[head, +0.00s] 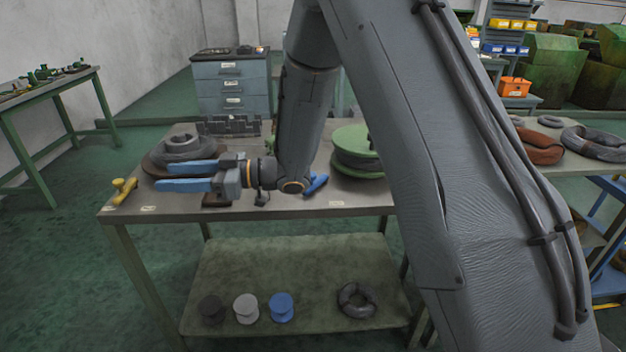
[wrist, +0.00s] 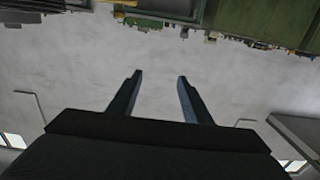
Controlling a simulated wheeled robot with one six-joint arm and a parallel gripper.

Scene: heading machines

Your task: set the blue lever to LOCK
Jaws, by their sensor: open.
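The blue lever (head: 317,185) is at the front edge of the workbench (head: 365,198), just right of my wrist. My arm hides part of it and its mount. It slants, with its upper end to the right; I cannot read which position it is at. A small pale label (head: 336,203) is on the bench edge to its right. My gripper (head: 164,176) has blue fingers and points left above the bench's left part, clear of the lever. Its fingers are apart and empty. In the wrist view the gripper (wrist: 160,77) is also open, against a bare grey wall.
A yellow lever (head: 122,188) stands at the bench's left corner. A grey coil (head: 184,148) sits behind my fingers, and a green spool (head: 355,150) stands right of my forearm. The lower shelf (head: 235,270) holds small spools and a dark ring. Floor at left is open.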

